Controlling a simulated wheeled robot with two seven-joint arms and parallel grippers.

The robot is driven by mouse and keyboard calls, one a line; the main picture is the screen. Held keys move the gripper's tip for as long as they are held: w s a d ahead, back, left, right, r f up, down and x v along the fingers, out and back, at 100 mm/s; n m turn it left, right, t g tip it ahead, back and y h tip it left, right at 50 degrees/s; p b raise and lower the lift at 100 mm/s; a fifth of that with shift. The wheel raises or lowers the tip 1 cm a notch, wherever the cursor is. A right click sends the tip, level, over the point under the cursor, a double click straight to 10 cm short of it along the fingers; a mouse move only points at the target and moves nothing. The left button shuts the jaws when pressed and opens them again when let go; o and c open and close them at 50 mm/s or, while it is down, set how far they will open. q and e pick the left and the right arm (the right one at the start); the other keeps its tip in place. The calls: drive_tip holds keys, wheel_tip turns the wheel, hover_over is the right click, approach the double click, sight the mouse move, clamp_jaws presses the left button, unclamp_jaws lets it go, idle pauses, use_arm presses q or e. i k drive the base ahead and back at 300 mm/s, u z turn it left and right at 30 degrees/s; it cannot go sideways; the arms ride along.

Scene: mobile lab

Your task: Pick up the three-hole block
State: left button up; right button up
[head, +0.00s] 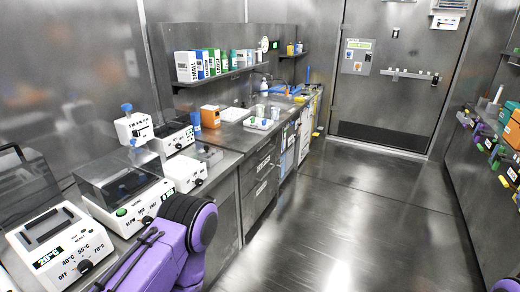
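I cannot pick out the three-hole block in the head view; items on the far counter and right-hand shelves are too small to tell. My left arm is purple with a black ribbed joint, and it comes in at the bottom left in front of the counter (224,168). Its gripper does not show. Only a small purple piece of my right arm shows at the bottom right corner, and its gripper is out of view.
A white heater with a dial (60,245), a lidded white device (128,190) and an orange box (210,117) stand on the left counter. Bottles and boxes line a wall shelf (225,75). Colourful items fill the right side. The floor (340,215) is clear to the door (385,75).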

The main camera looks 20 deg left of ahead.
sight(211, 157)
drive_tip(key=z, duration=0.3)
drive_tip(key=i, duration=1.45)
drive_tip(key=u, duration=0.35)
drive_tip(key=i, duration=0.95)
drive_tip(key=u, duration=1.4)
drive_tip(key=i, duration=0.75)
drive_tip(key=u, duration=0.8)
